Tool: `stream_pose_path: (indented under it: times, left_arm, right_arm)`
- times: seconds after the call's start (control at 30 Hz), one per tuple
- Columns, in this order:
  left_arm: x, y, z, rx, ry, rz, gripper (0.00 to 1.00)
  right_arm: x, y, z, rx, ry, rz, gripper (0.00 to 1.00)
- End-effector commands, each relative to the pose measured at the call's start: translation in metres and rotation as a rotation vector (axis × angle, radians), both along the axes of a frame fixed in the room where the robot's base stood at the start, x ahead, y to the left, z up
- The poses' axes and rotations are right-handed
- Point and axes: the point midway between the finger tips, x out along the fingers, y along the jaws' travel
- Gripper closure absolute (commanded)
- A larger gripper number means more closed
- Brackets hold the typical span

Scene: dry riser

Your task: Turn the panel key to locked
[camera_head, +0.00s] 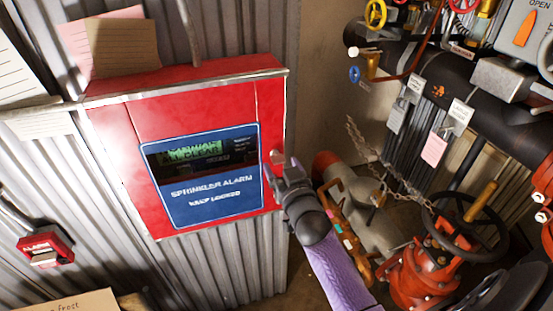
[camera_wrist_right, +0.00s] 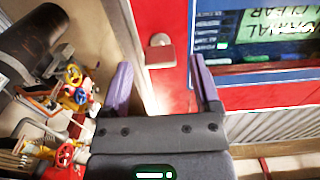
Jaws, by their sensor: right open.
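The red sprinkler alarm panel (camera_head: 110,130) hangs on the corrugated wall in the head view, with a blue label plate and a lit green display. In the right wrist view, the panel key (camera_wrist_right: 160,50) is a small plate with a rounded metal top on the red panel face (camera_wrist_right: 180,85). My right gripper (camera_wrist_right: 161,75) is open, its two purple fingers to either side of the key's line and the key showing just beyond the gap. In the head view, my right gripper (camera_head: 282,165) is at the panel's right edge and mostly covers the key area. My left gripper is out of view.
Notes (camera_head: 125,48) lie on top of the panel. A small red alarm box (camera_head: 45,247) is on the wall at lower left. To the right are dark pipes, tags, a chain (camera_head: 375,160) and a red valve with a black handwheel (camera_head: 490,250).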

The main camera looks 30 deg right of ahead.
Motion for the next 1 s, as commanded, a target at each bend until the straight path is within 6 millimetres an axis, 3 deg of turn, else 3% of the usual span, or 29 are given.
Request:
stream_pose_path:
  times: [0.2, 0.47, 0.83, 1.0]
  left_arm:
    - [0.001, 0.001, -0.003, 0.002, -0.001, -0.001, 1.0]
    - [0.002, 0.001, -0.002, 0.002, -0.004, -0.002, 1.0]
    - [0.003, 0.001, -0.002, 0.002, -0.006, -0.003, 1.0]
    - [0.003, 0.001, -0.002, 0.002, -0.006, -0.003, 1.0]
  right_arm:
    - [0.021, -0.005, 0.0, -0.001, 0.0, 0.001, 0.21]
    - [0.022, -0.005, -0.001, -0.001, 0.002, 0.001, 0.23]
    - [0.022, -0.005, -0.001, -0.001, 0.002, 0.001, 1.0]
    - [0.022, -0.005, -0.001, -0.003, 0.003, 0.001, 1.0]
